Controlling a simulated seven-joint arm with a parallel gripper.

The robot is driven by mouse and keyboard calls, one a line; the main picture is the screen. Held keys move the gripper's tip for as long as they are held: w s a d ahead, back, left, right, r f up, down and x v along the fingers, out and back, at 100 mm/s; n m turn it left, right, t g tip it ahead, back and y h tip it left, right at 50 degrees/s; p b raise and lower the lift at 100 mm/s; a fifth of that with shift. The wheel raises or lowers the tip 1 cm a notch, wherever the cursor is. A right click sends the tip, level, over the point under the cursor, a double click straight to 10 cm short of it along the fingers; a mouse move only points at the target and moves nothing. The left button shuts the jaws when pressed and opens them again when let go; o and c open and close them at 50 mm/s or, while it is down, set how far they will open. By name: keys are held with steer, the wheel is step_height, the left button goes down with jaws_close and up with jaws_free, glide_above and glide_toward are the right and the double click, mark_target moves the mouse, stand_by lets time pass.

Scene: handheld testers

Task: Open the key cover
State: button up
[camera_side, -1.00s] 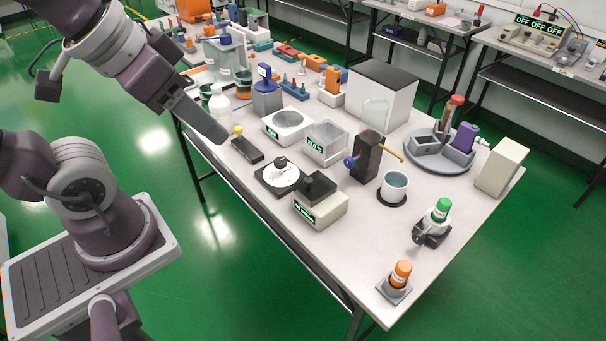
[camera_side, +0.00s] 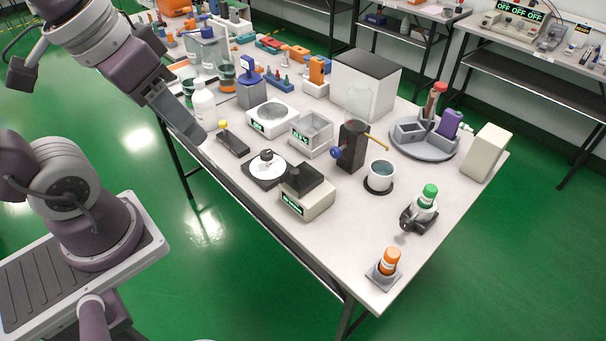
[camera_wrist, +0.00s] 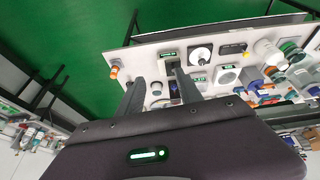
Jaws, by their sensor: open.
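I cannot tell for sure which part is the key cover. A cream box with a green display (camera_side: 292,206) and a black raised block on top (camera_side: 304,180) stands near the table's front edge; its display also shows in the wrist view (camera_wrist: 168,55). A flat black device with a yellow knob (camera_side: 233,144) lies farther left; it shows in the wrist view too (camera_wrist: 233,48). My gripper (camera_side: 194,132) hangs above the table's left edge, near the white bottle and apart from both devices. In the wrist view its two fingers (camera_wrist: 155,80) are spread with nothing held between them.
A black plate with a white disc (camera_side: 266,168) sits between the two devices. A white bottle (camera_side: 203,108), a round-pan scale (camera_side: 272,116), a grey cup (camera_side: 380,175) and a turntable tray (camera_side: 425,152) crowd the table. The front right of the table (camera_side: 345,235) is clearer.

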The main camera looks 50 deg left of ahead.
steer(key=w+f+n+g+h, duration=0.4)
steer(key=w+f+n+g, duration=0.15)
steer(key=w, duration=0.35)
steer(key=n+t+h, duration=0.8)
steer(key=n+h, duration=0.4)
steer(key=n, duration=0.4)
glide_toward(299, 174)
steer(key=x, duration=0.4)
steer(key=shift+w+d+r, duration=0.15)
steer(key=shift+w+d, duration=0.05)
steer(key=shift+d, duration=0.1)
steer(key=shift+w+d+f, duration=0.1)
steer(key=shift+d+f, duration=0.05)
steer(key=shift+f, duration=0.1)
steer(key=x, duration=0.6)
steer(key=shift+w+d+r, duration=0.1)
steer(key=shift+w+d, duration=0.05)
steer(key=shift+d, duration=0.2)
jaws_close()
